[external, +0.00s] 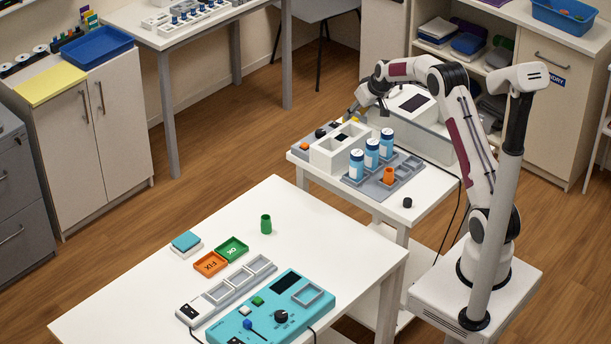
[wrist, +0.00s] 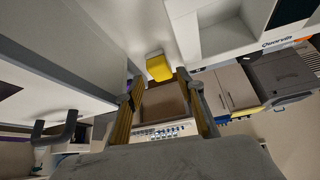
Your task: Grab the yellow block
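The yellow block (wrist: 159,67) shows in the wrist view, just beyond the fingertips and near the middle between them. In the external view only a small yellow patch (external: 355,119) shows by the gripper, and I cannot tell whether it is the block. My gripper (wrist: 160,84) has its two fingers spread, with nothing seen held between them. In the external view my gripper (external: 355,110) is low at the back of the small white table, behind a white box with openings (external: 338,148). Its fingertips are too small to make out there.
A large white machine (external: 425,130) stands close to the right of my gripper. A black knob (external: 407,202) lies near the table's front edge.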

